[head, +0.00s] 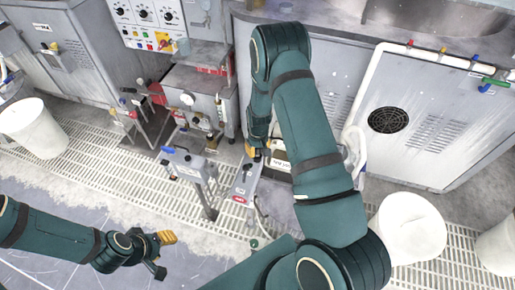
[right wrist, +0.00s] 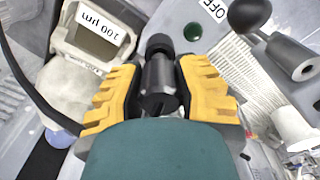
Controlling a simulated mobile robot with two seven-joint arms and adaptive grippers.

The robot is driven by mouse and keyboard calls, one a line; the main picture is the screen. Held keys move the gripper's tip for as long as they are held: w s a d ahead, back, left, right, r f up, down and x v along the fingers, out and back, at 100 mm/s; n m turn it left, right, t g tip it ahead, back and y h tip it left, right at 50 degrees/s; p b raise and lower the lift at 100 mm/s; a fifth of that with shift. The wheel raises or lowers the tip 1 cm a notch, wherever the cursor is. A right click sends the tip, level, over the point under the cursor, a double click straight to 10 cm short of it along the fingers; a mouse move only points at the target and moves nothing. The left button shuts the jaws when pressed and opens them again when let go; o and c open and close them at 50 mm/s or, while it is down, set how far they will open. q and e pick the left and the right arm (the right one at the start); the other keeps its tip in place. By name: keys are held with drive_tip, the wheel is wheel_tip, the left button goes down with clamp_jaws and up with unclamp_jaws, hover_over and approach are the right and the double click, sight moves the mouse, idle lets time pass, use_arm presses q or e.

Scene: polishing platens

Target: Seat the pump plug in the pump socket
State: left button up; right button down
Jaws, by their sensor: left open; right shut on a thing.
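My right gripper (right wrist: 160,95) has its yellow ridged fingers closed on a black cylindrical piece that looks like the pump plug (right wrist: 158,75). Its rounded dark end points away from the wrist, towards a grey panel. In the head view this gripper (head: 258,151) is beside a grey box with a red label (head: 243,183), and my own arm hides most of it. I cannot make out the pump socket for certain, nor whether the plug touches anything. My left gripper (head: 160,252) is open and empty over the floor at lower left.
A unit labelled "100 µm" (right wrist: 100,30) is left of the plug in the wrist view. A green button (right wrist: 193,32), an "OFF" label and a black-knobbed lever (right wrist: 250,14) are at right. White bins (head: 411,228) (head: 35,128) stand on the grating. A grey stand (head: 196,172) is between my grippers.

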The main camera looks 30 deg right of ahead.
drive_tip(key=shift+f, duration=1.3)
drive_tip(key=c, duration=0.7)
unclamp_jaws()
drive_tip(key=shift+o, duration=0.2)
drive_tip(key=shift+r, duration=0.1)
drive_tip(key=r, duration=1.1)
drive_tip(key=shift+s+r, duration=0.25)
drive_tip(key=shift+r, duration=0.15)
